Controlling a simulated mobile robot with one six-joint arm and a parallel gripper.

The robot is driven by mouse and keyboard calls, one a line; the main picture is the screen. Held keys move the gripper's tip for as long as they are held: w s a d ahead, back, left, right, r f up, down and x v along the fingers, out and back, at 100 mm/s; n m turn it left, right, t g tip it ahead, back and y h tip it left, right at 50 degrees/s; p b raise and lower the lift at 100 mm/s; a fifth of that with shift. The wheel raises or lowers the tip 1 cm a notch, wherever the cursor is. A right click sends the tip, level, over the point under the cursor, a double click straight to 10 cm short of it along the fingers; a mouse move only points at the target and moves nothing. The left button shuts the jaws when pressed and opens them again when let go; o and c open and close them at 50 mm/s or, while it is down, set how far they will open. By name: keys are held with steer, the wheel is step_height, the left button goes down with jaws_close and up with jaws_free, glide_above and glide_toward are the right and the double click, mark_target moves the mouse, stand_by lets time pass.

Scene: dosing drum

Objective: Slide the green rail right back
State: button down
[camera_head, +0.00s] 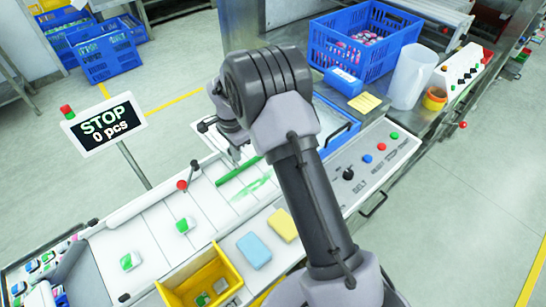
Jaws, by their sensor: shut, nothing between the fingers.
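The green rail (239,171) is a thin bar lying slantwise across the white belt surface, its right end close to my gripper. A fainter green streak shows on the white surface just below it. My gripper (235,152) hangs from the wrist above the far side of the machine, near the rail's upper right end. Its fingers are small and partly hidden by my arm. They are shut and hold nothing. I cannot tell whether they touch the rail.
A red-knobbed lever (182,185) stands left of the rail. A stop sign display (103,124) rises behind it. A yellow bin (203,283), blue sponge (254,250) and yellow sponge (283,224) lie in front. A button panel (372,160) and blue crate (352,45) are to the right.

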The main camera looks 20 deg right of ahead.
steer(key=shift+w+a, duration=0.25)
steer(key=shift+w, duration=0.55)
steer(key=shift+s+d, duration=0.25)
steer(key=shift+s, duration=0.5)
step_height(320, 180, up, 8)
steer(key=p, duration=0.4)
steer(key=shift+p, duration=0.4)
